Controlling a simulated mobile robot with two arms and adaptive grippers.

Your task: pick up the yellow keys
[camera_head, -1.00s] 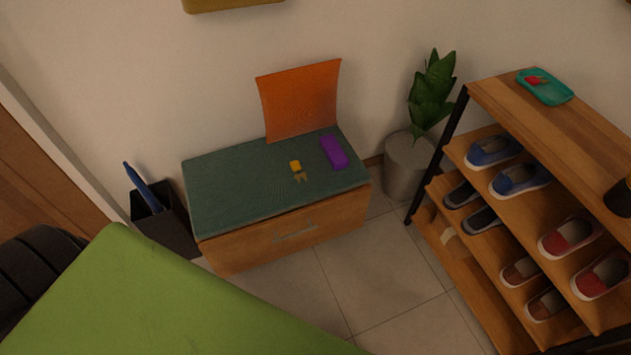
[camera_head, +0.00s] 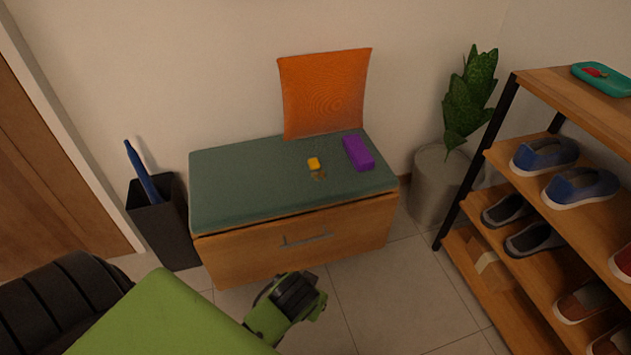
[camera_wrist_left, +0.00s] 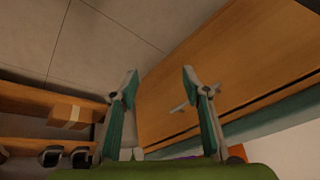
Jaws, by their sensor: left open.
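The yellow keys (camera_head: 314,163), a small yellow fob with dull metal keys beside it, lie on the dark green cushion (camera_head: 235,185) of a wooden bench. They are left of a purple case (camera_head: 358,153). In the head view my green left arm comes in at the bottom, in front of the bench and well short of the keys. In the left wrist view my left gripper (camera_wrist_left: 160,82) is open, its two fingers wide apart with nothing between them. It faces the bench's drawer front (camera_wrist_left: 230,60). I cannot make out the keys there. My right gripper is not in view.
An orange pillow (camera_head: 325,92) leans on the wall behind the cushion. A black bin (camera_head: 160,225) with a blue umbrella stands left of the bench. A potted plant (camera_head: 440,185) and a shoe rack (camera_head: 560,105) stand to the right. Tiled floor lies open before the bench.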

